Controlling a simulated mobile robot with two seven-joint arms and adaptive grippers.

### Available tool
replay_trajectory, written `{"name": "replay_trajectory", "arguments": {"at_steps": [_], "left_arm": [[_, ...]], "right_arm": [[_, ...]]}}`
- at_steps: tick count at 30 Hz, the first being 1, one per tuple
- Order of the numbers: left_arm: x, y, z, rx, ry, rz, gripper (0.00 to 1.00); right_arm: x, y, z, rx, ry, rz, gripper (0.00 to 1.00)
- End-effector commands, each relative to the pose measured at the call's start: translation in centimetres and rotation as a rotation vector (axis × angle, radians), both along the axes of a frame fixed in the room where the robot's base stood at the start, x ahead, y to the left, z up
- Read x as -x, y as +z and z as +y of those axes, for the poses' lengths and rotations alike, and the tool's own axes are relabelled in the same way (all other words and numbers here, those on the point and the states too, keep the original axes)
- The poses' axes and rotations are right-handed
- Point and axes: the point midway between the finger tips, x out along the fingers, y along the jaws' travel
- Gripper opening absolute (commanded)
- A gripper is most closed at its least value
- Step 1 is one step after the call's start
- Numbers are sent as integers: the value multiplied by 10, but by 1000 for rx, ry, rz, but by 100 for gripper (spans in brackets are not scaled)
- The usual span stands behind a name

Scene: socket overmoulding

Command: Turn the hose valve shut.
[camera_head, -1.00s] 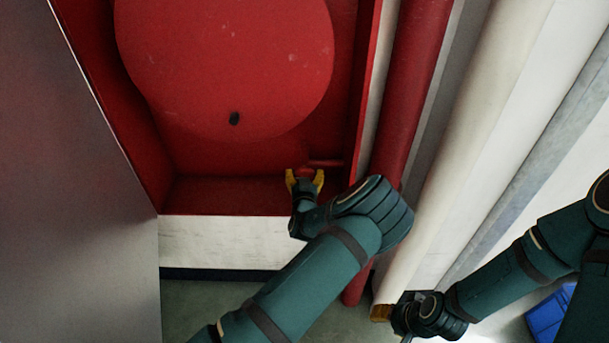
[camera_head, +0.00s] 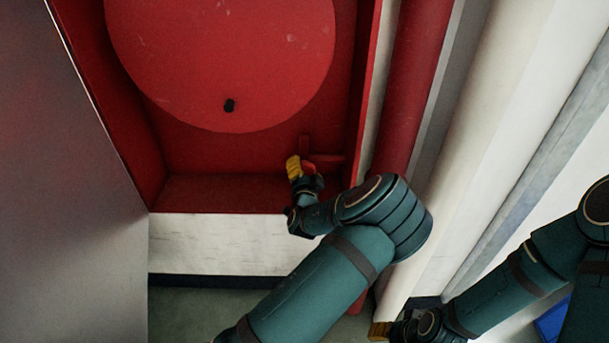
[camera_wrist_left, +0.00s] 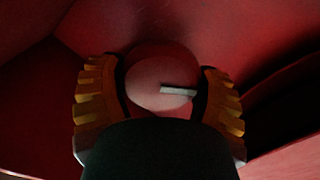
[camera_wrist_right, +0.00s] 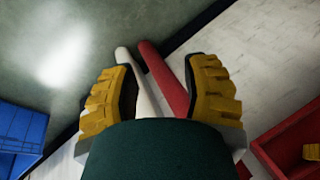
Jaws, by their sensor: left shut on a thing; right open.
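The hose valve shows in the left wrist view as a round, dull red knob (camera_wrist_left: 150,85) with a pale bar mark on its face. My left gripper (camera_wrist_left: 162,100) has a yellow finger on each side of the knob and is shut on it. In the head view my left gripper (camera_head: 301,168) is at the red pipework (camera_head: 328,160) low in the red cabinet, turned so its fingers look tilted; they largely hide the valve there. My right gripper (camera_wrist_right: 163,95) is open and empty; in the head view it is partly visible at the bottom edge (camera_head: 380,330).
A grey door panel (camera_head: 75,190) borders the left. A red pipe (camera_head: 408,90) and a white pipe (camera_head: 490,130) run down at right. A blue crate (camera_wrist_right: 22,135) shows below.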

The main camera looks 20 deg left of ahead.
Motion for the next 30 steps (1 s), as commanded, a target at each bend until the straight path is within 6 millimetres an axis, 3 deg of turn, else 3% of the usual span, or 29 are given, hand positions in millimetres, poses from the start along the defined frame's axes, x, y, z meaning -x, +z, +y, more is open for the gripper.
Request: {"name": "replay_trajectory", "arguments": {"at_steps": [18, 30], "left_arm": [[1, -5, -1, -534, -1, 156, 33], [0, -4, -1, -716, 0, 209, 33]], "right_arm": [[10, -33, 2, -5, 18, 22, 47], [11, -42, 2, -5, 20, 25, 47]]}}
